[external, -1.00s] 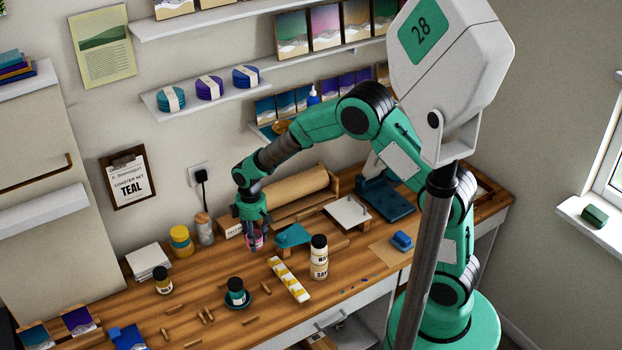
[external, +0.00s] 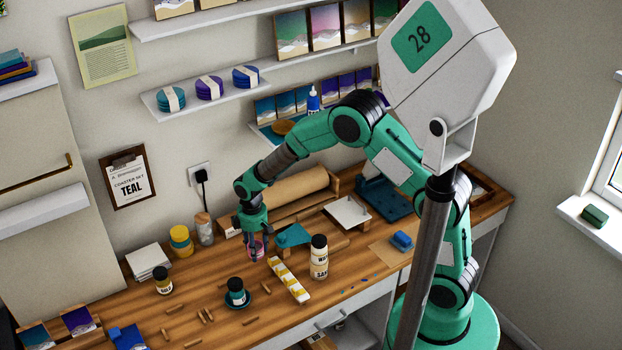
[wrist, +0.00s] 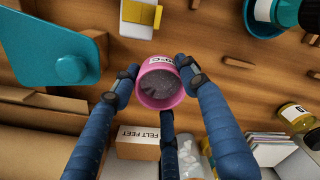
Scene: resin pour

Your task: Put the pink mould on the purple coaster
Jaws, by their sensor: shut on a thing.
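A round pink mould (external: 256,247), like a small cup with a white label and a grey speckled inside, is between the fingers of my gripper (external: 256,250). The mould also shows in the wrist view (wrist: 160,84), with dark blue fingers pressed on its sides. My gripper is shut on it, low over the wooden bench; I cannot tell whether the mould touches the bench. A purple-topped square piece (external: 78,320) is at the bench's left end. A banded stack of purple round coasters (external: 209,88) sits on the wall shelf. I cannot tell which is the purple coaster.
A teal plate (external: 293,235) on wooden blocks is close right of my gripper. Small wooden pegs lie across the left bench. A paper roll lies behind.

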